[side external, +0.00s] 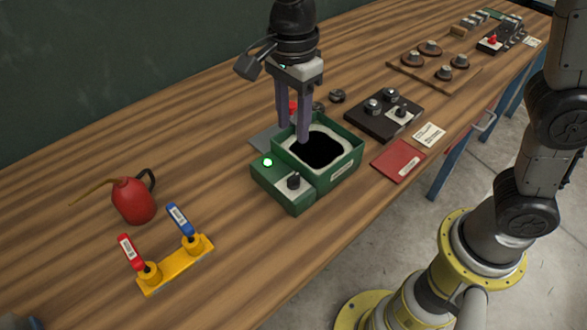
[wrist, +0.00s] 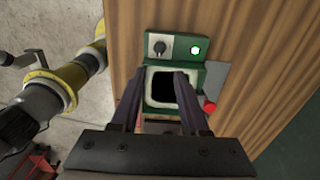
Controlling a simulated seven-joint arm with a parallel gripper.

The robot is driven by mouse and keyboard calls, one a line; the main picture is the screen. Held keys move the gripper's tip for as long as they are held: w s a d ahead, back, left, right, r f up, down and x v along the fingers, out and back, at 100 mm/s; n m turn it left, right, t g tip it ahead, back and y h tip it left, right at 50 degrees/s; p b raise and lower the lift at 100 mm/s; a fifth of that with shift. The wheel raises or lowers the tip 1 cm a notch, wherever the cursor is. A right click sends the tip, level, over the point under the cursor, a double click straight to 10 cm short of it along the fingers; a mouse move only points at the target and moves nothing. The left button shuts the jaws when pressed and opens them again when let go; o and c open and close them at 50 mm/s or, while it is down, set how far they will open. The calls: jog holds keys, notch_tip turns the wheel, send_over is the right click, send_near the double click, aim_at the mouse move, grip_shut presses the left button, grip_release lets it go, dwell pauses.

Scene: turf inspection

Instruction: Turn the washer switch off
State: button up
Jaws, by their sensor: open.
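The washer is a green box (side external: 345,168) with a pale-rimmed dark basin; it also shows in the wrist view (wrist: 199,80). Its control panel holds a black rotary switch (side external: 293,181), seen in the wrist view (wrist: 161,47) beyond my fingertips. A green lamp (side external: 267,162) beside the switch is lit, also in the wrist view (wrist: 196,50). My gripper (side external: 293,134) is open and empty, pointing down over the back part of the basin, apart from the switch. Its two fingers frame the basin in the wrist view (wrist: 158,80).
A yellow base with red and blue levers (side external: 178,265) and a red oil can (side external: 133,200) stand to the left. A black knob panel (side external: 368,124) and a red booklet (side external: 399,160) lie to the right. A red knob (wrist: 209,105) is beside the washer.

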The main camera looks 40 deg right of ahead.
aim_at(293, 177)
notch_tip(293, 177, down, 13)
jog(key=shift+r, duration=0.1)
dwell(0.3)
grip_shut()
